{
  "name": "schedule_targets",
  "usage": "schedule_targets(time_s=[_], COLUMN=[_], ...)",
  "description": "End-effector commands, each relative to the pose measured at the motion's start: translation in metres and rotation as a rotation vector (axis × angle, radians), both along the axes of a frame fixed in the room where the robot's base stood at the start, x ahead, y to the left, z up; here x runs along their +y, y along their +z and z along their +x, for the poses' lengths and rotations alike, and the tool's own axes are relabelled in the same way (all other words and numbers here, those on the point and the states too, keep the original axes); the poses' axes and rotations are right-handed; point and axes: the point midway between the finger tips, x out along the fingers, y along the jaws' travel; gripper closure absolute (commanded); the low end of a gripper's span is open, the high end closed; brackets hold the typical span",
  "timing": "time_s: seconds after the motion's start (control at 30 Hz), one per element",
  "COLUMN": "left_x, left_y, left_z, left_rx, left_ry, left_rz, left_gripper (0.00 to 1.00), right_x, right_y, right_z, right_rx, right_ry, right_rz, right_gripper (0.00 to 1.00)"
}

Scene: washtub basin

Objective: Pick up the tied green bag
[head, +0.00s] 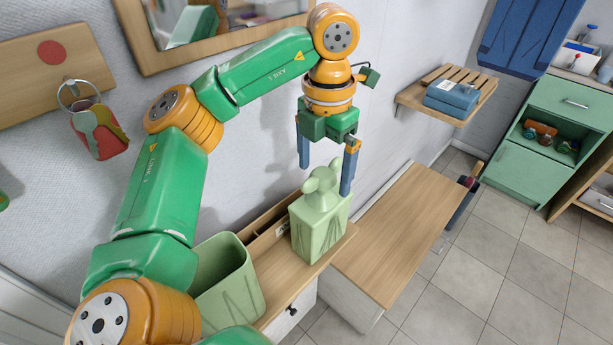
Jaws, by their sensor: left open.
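The tied green bag (320,222) is pale green with a knotted top. It stands upright on a wooden counter by the wall. My left gripper (325,180) points down over the bag, with its two blue fingers apart on either side of the knot. The right finger is close to the knot; whether it touches cannot be told. The bag rests on the counter and is not gripped. My right gripper is not in view.
A green open bin (225,282) stands left of the bag, partly behind my left arm. A wooden bench (400,232) is to the right. A wall shelf (485,98) holds folded blue cloth (452,97). A mirror (150,55) hangs above. Tiled floor lies clear at right.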

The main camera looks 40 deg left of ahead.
Motion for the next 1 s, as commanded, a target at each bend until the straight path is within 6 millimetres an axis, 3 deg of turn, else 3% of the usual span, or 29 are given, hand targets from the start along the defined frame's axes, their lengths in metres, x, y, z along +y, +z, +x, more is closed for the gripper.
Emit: schedule_targets(time_s=[0.23,0.4,0.67,1.0], left_x=[0.000,0.002,0.001,0.001], left_y=[-0.038,-0.063,-0.070,-0.070], left_z=[0.000,0.002,0.002,0.002], left_rx=[0.008,0.006,0.002,0.002], left_ry=[-0.003,-0.001,-0.002,-0.002], left_rz=[0.000,0.002,0.000,0.000], left_gripper=[0.00,0.00,0.00,0.92], right_x=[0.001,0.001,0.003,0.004], right_y=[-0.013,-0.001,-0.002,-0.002], right_z=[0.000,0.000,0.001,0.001], right_rx=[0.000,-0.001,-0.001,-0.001], right_ry=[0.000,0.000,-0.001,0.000], right_rz=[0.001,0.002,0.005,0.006], right_gripper=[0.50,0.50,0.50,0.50])
